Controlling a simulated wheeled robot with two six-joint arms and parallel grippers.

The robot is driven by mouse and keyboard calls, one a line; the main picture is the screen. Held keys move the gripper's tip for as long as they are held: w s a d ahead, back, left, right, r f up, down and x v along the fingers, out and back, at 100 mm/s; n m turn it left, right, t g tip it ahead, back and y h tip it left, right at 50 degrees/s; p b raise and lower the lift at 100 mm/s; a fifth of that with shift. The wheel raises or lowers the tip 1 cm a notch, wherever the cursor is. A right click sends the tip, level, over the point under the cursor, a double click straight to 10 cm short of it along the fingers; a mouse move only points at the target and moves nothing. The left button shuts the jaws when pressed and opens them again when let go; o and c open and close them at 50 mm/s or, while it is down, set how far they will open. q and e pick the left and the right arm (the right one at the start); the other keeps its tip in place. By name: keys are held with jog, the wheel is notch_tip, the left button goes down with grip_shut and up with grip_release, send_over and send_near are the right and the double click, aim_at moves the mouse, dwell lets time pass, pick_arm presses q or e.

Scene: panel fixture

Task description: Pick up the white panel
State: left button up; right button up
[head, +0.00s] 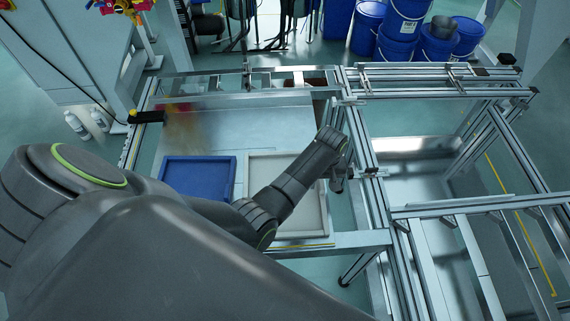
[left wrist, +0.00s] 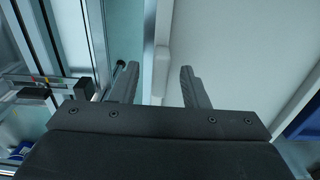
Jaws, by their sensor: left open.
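The white panel (head: 272,170) lies flat in the fixture, a pale tray-like sheet with a raised rim. My left forearm crosses over it and hides part of it. My left gripper (head: 338,184) is at the panel's right edge in the head view, with its jaws open. In the left wrist view, the two fingers (left wrist: 158,78) are apart, with the white panel's edge (left wrist: 162,42) showing between them. The panel's surface fills the right part of that view. I cannot tell whether either finger touches it. My right gripper is not in view.
A blue panel (head: 198,176) lies just left of the white one; its edge also shows in the left wrist view (left wrist: 306,122). An aluminium frame rail (head: 370,190) runs close to the right of my gripper. Blue buckets (head: 400,28) stand at the back.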

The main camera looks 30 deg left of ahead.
pick_arm(q)
jog(key=shift+f, duration=1)
grip_shut()
